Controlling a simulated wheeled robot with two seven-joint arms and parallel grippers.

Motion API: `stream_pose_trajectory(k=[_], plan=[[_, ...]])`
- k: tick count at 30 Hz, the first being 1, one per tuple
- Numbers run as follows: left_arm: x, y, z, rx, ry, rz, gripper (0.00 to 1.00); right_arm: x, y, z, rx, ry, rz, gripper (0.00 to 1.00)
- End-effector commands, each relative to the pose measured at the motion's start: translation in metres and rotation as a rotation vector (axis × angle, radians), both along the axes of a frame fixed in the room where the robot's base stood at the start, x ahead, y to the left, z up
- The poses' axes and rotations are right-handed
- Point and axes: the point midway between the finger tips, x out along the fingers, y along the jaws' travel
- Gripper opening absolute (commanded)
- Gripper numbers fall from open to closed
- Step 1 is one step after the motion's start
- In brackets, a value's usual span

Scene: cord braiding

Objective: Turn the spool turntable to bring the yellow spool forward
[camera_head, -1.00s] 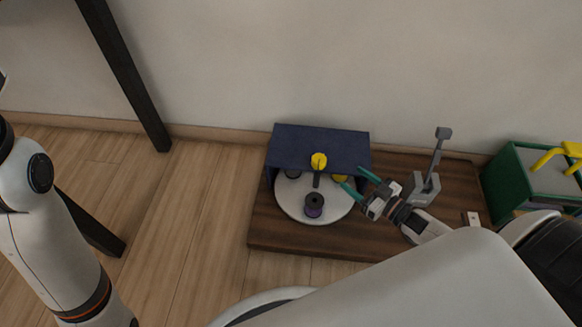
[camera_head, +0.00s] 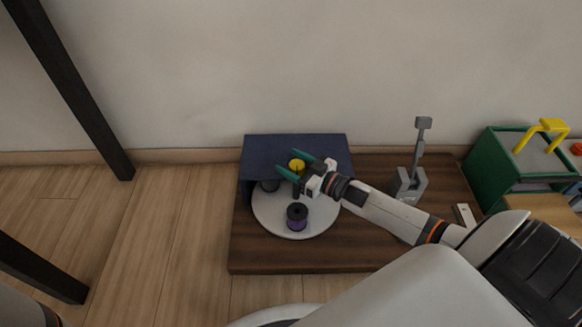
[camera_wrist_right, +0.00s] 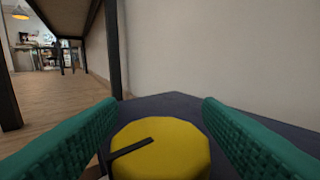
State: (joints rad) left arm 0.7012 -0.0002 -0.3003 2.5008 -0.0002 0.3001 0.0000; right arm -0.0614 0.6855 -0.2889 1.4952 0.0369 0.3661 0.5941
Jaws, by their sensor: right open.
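The spool turntable is a pale round disc (camera_head: 264,218) partly under a dark blue cover (camera_head: 262,148). A yellow knob (camera_head: 297,164) tops a post at the middle. My right gripper (camera_head: 286,161) is open, with its teal fingers on either side of the knob. The right wrist view shows the round yellow top (camera_wrist_right: 175,155) between the open fingers (camera_wrist_right: 160,106). The yellow spool cannot be made out; my gripper covers the back right of the disc. My left gripper is out of view.
The turntable stands on a dark wooden board (camera_head: 260,258). A grey upright stand (camera_head: 410,182) is to its right, near a small pale block (camera_head: 465,215). A green box (camera_head: 490,165) with a yellow handle (camera_head: 549,126) stands farther right.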

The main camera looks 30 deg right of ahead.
Motion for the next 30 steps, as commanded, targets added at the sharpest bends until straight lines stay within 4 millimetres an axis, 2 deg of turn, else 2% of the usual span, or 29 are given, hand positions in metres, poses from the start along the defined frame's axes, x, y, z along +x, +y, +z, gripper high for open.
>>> stream_pose_trajectory(k=[11,22,30], plan=[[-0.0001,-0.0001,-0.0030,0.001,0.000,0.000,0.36,0.0055,0.0026,0.0005,0.001,0.000,0.000,0.60],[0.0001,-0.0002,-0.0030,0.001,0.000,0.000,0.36,0.0053,0.0025,0.0003,0.001,0.000,0.000,0.00],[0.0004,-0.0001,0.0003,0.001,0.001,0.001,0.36,0.0055,0.0023,0.0011,0.001,0.000,-0.013,0.00]])
